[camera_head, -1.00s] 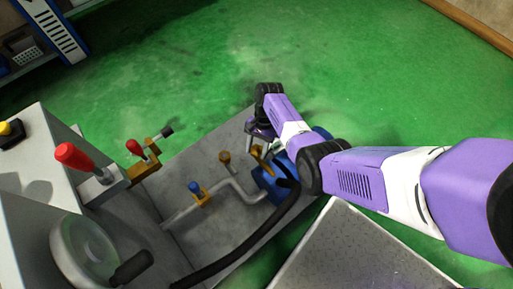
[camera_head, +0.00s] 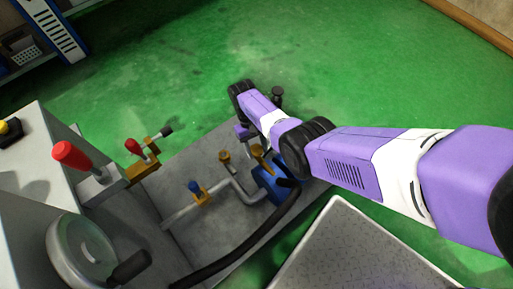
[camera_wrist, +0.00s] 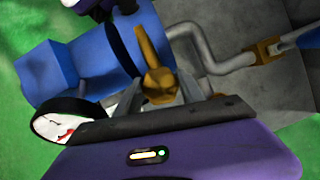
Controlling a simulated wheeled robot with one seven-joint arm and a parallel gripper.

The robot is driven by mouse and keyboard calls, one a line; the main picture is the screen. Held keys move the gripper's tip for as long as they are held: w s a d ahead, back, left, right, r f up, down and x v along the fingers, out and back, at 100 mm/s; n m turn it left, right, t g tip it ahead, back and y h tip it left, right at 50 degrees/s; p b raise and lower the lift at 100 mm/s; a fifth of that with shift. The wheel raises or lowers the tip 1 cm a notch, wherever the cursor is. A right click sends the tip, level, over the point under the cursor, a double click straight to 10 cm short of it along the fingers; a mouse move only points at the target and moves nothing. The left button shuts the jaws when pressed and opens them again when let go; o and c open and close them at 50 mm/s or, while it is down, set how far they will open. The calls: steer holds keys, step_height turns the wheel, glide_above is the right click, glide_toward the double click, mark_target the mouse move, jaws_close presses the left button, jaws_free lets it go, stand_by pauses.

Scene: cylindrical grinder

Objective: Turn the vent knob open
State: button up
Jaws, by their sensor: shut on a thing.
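In the wrist view my gripper (camera_wrist: 160,84) is shut on the base of a brass knob (camera_wrist: 150,46), with a grey finger on either side. The knob's long narrow lever sticks up past the fingers, beside the blue pump body (camera_wrist: 80,62). I take it for the vent knob; no label shows. In the head view my gripper (camera_head: 244,133) is low over the grey machine top, largely hidden by my wrist. A gold-brown lever (camera_head: 258,153) and a brown knob (camera_head: 226,158) stand near it; I cannot tell there which one is held.
A dial gauge (camera_wrist: 62,125) lies left of my fingers. A grey pipe (camera_head: 235,192) runs to a blue-handled valve (camera_head: 197,189). A black hose (camera_head: 245,245) curves in front. Red-topped levers (camera_head: 72,155) and a handwheel (camera_head: 82,250) stand left. Green floor beyond is clear.

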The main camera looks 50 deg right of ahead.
steer(key=shift+n+h, duration=0.4)
steer(key=shift+n, duration=0.7)
steer(key=o, duration=1.4)
steer(key=shift+c, duration=0.2)
steer(key=p+v, duration=0.3)
steer(key=v, duration=0.4)
steer(key=shift+w+r, duration=0.25)
steer(key=shift+r, duration=0.1)
